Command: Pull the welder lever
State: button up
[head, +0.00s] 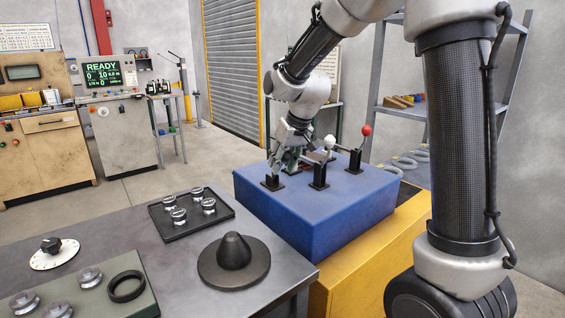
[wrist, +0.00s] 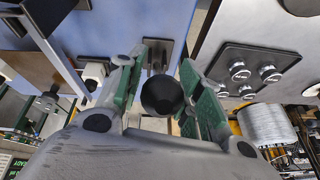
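Several levers on black bases stand on a blue box (head: 300,221). One lever has a red knob (head: 366,130) at the right, and another has a white knob (head: 330,142). My gripper (head: 278,163) points down over the black base (head: 272,183) at the box's left side. In the wrist view, my gripper (wrist: 163,68) is open, with a green-padded finger on each side of a black ball knob (wrist: 162,95). Whether the pads touch the knob is unclear. No label shows which lever is the welder lever.
A grey table (head: 188,263) in front holds a black tray (head: 160,230) with several metal pieces and a dark cone (head: 234,252). The box stands on a yellow base (head: 350,275). A shelf (head: 402,110) stands behind, and machines with a READY screen (head: 105,73) at the left.

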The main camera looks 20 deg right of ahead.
grip_shut()
jog(key=shift+w, duration=0.1)
